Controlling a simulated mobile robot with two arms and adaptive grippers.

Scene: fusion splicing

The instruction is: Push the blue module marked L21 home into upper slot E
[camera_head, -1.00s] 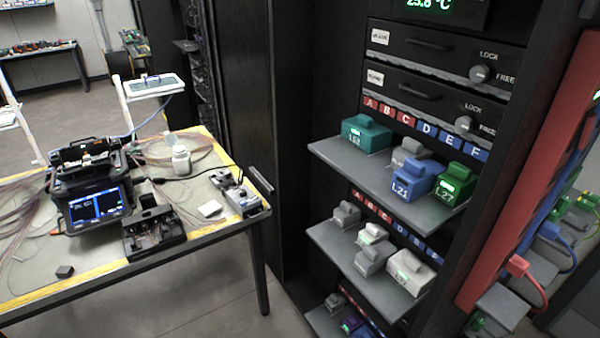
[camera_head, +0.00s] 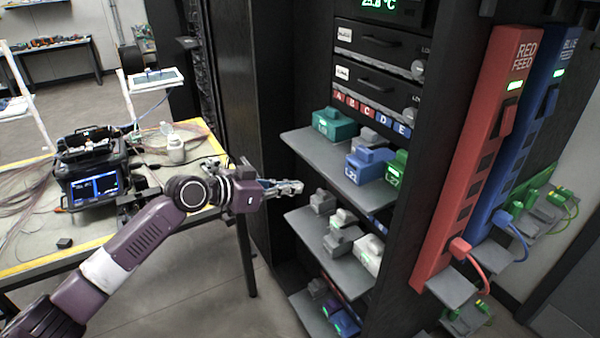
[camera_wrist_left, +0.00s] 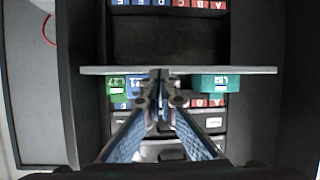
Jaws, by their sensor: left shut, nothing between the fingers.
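The blue module L21 (camera_head: 366,165) sits on the upper shelf (camera_head: 312,146), close to its front edge, left of the green module L27 (camera_head: 397,168). The blue label E (camera_head: 402,130) is on the strip above the shelf. My left gripper (camera_head: 298,187) is shut and empty, in front of and below the upper shelf's left part, apart from L21. In the left wrist view, the scene is upside down; L21 (camera_wrist_left: 134,84) shows beside my shut fingertips (camera_wrist_left: 160,76), partly hidden by them. How deep L21 sits is unclear. My right gripper is out of view.
A teal module (camera_head: 335,124) stands at the upper shelf's left, with a grey module (camera_head: 367,138) behind L21. A lower shelf (camera_head: 318,222) holds several grey and white modules. Red (camera_head: 470,160) and blue (camera_head: 520,130) feed strips stand right of the rack. The worktable is at left.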

